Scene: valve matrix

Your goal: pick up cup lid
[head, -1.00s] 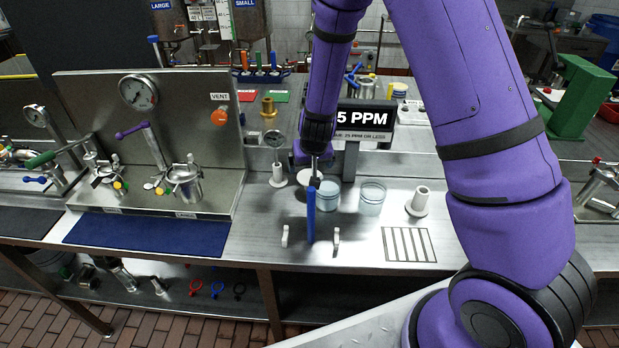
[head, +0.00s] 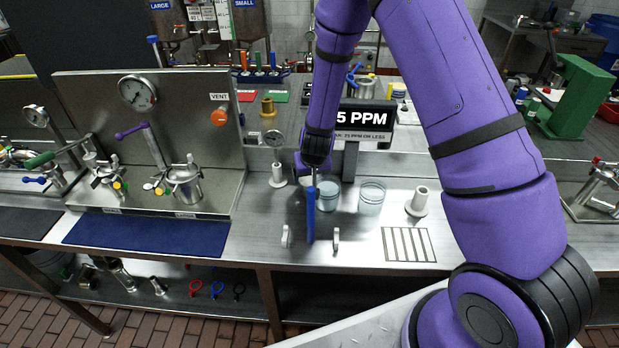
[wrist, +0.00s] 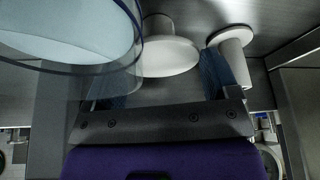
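The cup lid, a white round disc with a short stem (wrist: 172,58), lies in the wrist view between my gripper's two fingers. In the head view only a pale part of it (head: 304,180) shows behind my gripper and a blue bar. My gripper (wrist: 163,72) is open, its dark blue-padded fingers to either side of the lid; I cannot tell whether they touch it. In the head view my gripper (head: 314,170) points down over the steel bench. A clear cup (wrist: 65,40) fills the upper left of the wrist view, overlapping the left finger.
Two clear cups (head: 327,195) (head: 371,197) stand right of my gripper. A white flanged post (head: 278,176) is on its left, another (head: 420,202) farther right. The upright blue bar (head: 311,213) is in front, between two white hooks. The PPM display (head: 363,118) stands behind.

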